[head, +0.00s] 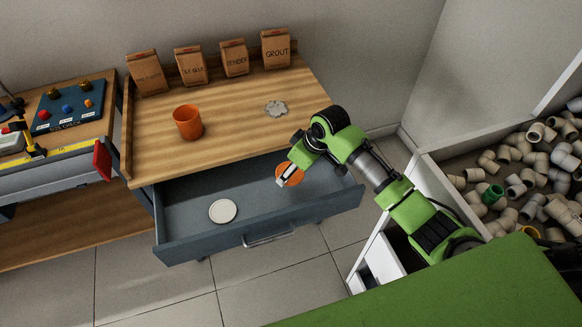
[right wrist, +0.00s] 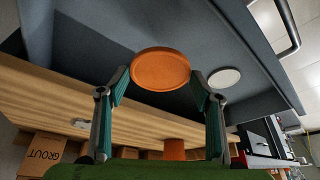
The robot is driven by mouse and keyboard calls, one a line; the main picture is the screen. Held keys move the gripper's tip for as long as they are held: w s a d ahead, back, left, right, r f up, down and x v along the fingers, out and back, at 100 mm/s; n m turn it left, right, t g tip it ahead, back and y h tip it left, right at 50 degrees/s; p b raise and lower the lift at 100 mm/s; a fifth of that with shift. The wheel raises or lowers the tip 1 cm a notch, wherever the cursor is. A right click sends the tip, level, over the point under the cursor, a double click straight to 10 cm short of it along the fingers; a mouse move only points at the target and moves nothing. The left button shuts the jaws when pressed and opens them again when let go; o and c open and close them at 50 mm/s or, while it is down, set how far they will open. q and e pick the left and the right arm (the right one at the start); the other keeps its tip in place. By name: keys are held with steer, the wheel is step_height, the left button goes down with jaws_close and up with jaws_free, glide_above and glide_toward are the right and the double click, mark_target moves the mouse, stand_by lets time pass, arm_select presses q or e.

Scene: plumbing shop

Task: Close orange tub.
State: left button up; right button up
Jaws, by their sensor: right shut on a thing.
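The orange tub (head: 188,122) stands upright on the wooden worktop, its top open. It also shows in the right wrist view (right wrist: 174,149), partly cut off by my gripper. My right gripper (head: 287,176) is over the open drawer (head: 262,236), shut on a round orange lid (head: 291,172). In the right wrist view the lid (right wrist: 160,68) sits between the two fingertips (right wrist: 160,82), which meet its edges. Whether the lid is clear of the drawer floor is hard to tell. My left gripper is not in view.
A white lid (head: 222,211) lies in the drawer. Paper bags, one marked GROUT (head: 276,49), line the back of the worktop. A grey blob (head: 275,108) lies right of the tub. A bin of pipe fittings (head: 515,185) is at right. The worktop's middle is clear.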

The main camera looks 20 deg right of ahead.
steer(key=s+a+r+m+h, duration=0.1)
steer(key=s+r+m, duration=0.15)
steer(key=r, duration=0.75)
steer(key=s+r+m+h, duration=0.1)
steer(key=s+r+m, duration=0.15)
steer(key=r, duration=0.75)
steer(key=s+d+r+m, duration=0.2)
steer(key=s, duration=0.6)
steer(key=shift+d+r+t+h, duration=0.25)
steer(key=shift+r+t+h, duration=0.05)
steer(key=shift+r+t, duration=0.1)
steer(key=shift+s, duration=0.1)
